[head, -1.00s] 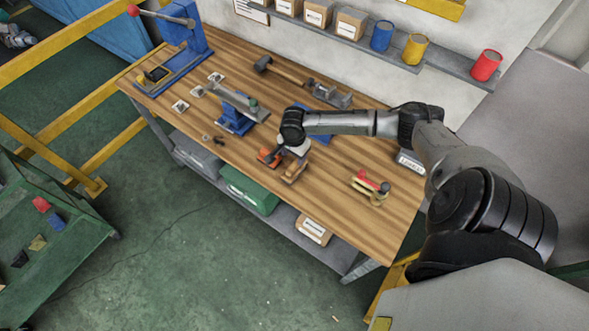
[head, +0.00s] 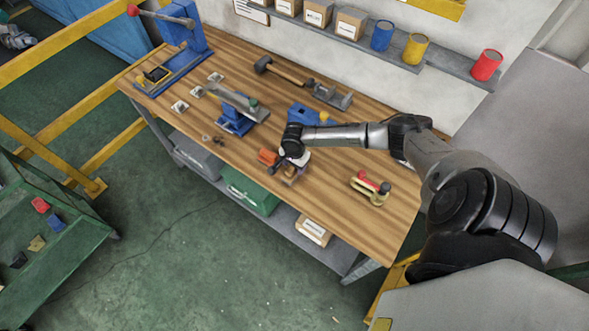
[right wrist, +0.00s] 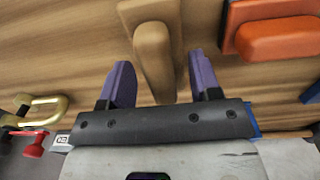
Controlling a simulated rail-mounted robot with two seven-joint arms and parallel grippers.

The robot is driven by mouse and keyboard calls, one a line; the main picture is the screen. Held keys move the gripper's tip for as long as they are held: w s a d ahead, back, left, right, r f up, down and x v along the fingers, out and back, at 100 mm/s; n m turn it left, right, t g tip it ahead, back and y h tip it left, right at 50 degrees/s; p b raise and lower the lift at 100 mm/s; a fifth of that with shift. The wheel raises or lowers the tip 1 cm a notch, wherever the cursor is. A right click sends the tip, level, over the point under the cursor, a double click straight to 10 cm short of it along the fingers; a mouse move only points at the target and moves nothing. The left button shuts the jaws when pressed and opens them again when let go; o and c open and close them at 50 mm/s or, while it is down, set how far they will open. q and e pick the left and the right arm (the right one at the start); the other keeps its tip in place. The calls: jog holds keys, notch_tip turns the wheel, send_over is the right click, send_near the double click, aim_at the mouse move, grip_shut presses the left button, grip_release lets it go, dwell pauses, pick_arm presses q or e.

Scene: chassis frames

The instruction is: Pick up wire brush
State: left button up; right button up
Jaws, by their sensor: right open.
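The wire brush (right wrist: 152,40) shows in the right wrist view as a tan wooden body with a rounded handle pointing towards my gripper. Its bristles are not visible. My right gripper (right wrist: 160,62) is open, with one purple finger on each side of the handle. The fingers are apart from the handle, with wood tabletop visible in the gaps. In the head view my right gripper (head: 287,168) is low over the front part of the bench and hides most of the brush. My left gripper is not in view.
An orange block-like tool (right wrist: 280,38) lies close to the right finger in the wrist view. A red-and-gold clamp-like tool (head: 370,187) lies to the right on the bench (head: 335,215). A blue tool (head: 235,120) stands to the left, and a hammer (head: 285,72) lies behind.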

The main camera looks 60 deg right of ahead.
jog(key=shift+c, duration=0.2)
jog(key=c, duration=1)
jog(key=shift+r, duration=0.55)
notch_tip(320, 180, up, 3)
jog(key=shift+f, duration=0.1)
jog(key=s+d+r, duration=0.1)
jog(key=s+r, duration=0.1)
jog(key=s, duration=0.1)
jog(key=s+d+r+p, duration=0.1)
jog(key=s+r, duration=0.1)
jog(key=s, duration=0.2)
jog(key=s+r+p, duration=0.1)
jog(key=s+r, duration=0.2)
jog(key=s, duration=0.1)
jog(key=shift+s+d, duration=0.15)
jog(key=shift+d, duration=0.25)
